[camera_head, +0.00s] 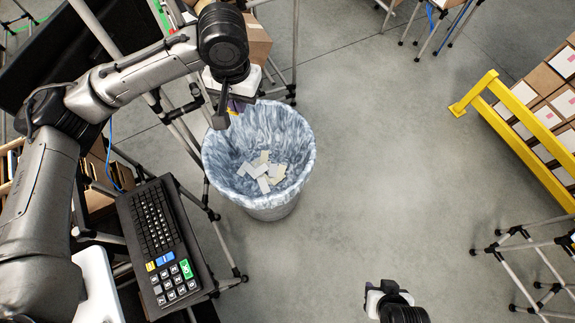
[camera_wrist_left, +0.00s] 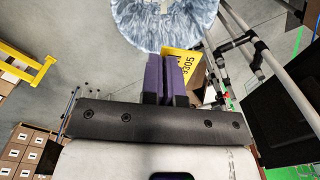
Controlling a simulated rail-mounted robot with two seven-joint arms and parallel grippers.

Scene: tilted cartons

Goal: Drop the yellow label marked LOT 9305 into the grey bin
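The yellow label (camera_wrist_left: 184,60) shows part of its marking, "9305", in the left wrist view. My left gripper (camera_wrist_left: 170,72) has its purple fingers close together, shut on the label, which sticks out past the fingertips. The grey bin (camera_head: 281,206) stands on the floor with a bluish-grey liner and several pale label scraps inside. In the head view my left gripper (camera_head: 236,104) is over the bin's far left rim. The liner (camera_wrist_left: 150,28) also shows just beyond the label in the wrist view. My right gripper (camera_head: 374,299) is at the bottom edge, its fingers not clearly visible.
A keyboard and keypad unit (camera_head: 160,240) sits left of the bin, on a tubular frame. A yellow rail (camera_head: 520,130) with cartons (camera_head: 548,75) behind it is at the right. A tube stand (camera_head: 535,262) is at lower right. The floor between is clear.

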